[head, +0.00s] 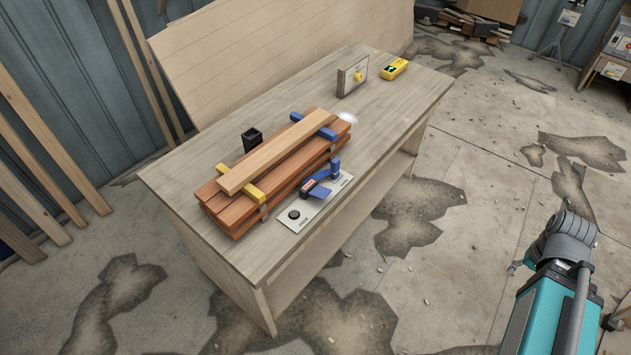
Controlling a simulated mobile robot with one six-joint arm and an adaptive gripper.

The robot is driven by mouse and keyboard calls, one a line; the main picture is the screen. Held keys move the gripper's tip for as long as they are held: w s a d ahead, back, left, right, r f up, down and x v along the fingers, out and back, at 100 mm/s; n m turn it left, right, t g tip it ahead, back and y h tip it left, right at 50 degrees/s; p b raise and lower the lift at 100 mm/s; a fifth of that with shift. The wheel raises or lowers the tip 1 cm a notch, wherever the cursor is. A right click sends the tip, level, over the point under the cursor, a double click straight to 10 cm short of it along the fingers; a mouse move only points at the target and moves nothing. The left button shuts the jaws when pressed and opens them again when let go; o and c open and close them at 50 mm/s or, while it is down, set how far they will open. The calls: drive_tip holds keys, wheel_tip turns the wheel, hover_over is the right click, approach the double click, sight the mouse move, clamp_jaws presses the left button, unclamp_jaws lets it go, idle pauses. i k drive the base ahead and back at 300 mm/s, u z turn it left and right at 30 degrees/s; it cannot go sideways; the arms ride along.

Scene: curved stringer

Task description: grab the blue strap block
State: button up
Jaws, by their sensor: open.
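A blue strap block (326,132) lies at the far end of a stack of reddish-brown boards (222,209) on the workbench, with parts showing on both sides of a lighter top plank (262,165). A yellow block (255,192) sits likewise at the near end. In front of the stack, a pale labelled plate (289,223) bears a blue and red buckle-like piece (309,186), a black knob (294,214) and an upright blue piece (335,167). My arm is at the lower right, well away from the bench; I cannot make out my gripper.
The wooden workbench (388,129) also holds a black open box (252,139) behind the stack, an upright panel with a yellow knob (352,77) and a yellow device (394,69). A large board (240,50) leans behind the bench. The floor between my arm and the bench is clear.

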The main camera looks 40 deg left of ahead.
sight(335, 163)
drive_tip(key=k, duration=0.4)
drive_tip(key=u, duration=2.05)
drive_tip(key=i, duration=0.5)
drive_tip(key=u, duration=0.15)
